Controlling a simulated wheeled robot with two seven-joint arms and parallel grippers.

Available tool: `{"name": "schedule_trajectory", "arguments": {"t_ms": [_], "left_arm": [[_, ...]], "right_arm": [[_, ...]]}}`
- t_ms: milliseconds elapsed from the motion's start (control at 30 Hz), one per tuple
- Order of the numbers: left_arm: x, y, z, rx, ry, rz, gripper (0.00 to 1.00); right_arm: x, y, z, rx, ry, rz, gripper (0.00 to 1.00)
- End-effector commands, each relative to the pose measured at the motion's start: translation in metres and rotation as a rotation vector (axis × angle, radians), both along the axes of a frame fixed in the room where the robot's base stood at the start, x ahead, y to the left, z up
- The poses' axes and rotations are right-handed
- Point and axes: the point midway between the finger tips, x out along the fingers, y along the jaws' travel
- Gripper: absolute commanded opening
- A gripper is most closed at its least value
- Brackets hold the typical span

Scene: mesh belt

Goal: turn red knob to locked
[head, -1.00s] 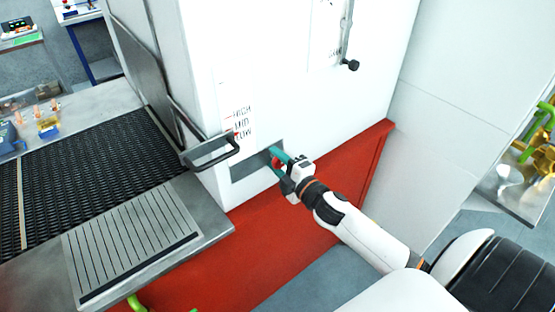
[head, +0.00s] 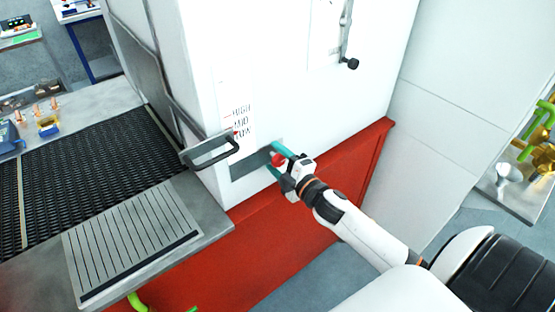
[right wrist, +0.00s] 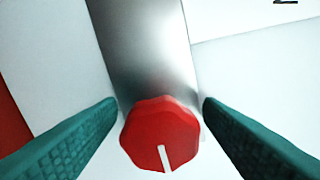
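The red knob (head: 278,160) sits on a grey metal plate (head: 250,164) low on the white cabinet front. In the right wrist view the knob (right wrist: 160,134) is round with scalloped edges, and its white pointer line points down, slightly right. My right gripper (head: 277,161) is open, its teal fingers on either side of the knob. In the right wrist view a finger stands left and right of the knob, with small gaps between; no firm contact shows. Any locked marking is not readable. My left gripper is not in view.
A dark handle (head: 212,150) sticks out left of the plate, under a HIGH, MID, LOW label (head: 240,120). The mesh belt (head: 85,155) runs at left. A red base (head: 300,225) lies below the cabinet. A lever (head: 348,50) hangs higher up.

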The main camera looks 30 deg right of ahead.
Motion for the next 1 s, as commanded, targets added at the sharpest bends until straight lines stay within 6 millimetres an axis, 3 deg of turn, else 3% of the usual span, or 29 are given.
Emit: {"name": "schedule_trajectory", "arguments": {"t_ms": [267,700,1000], "left_arm": [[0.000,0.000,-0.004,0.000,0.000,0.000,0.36],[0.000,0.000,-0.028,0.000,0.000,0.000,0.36],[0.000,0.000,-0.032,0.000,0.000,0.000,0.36]], "right_arm": [[-0.011,0.000,-0.002,-0.001,0.001,0.001,0.61],[-0.096,-0.007,-0.004,0.001,0.003,0.000,0.61],[-0.119,-0.009,-0.001,0.000,0.000,0.000,0.61]]}}
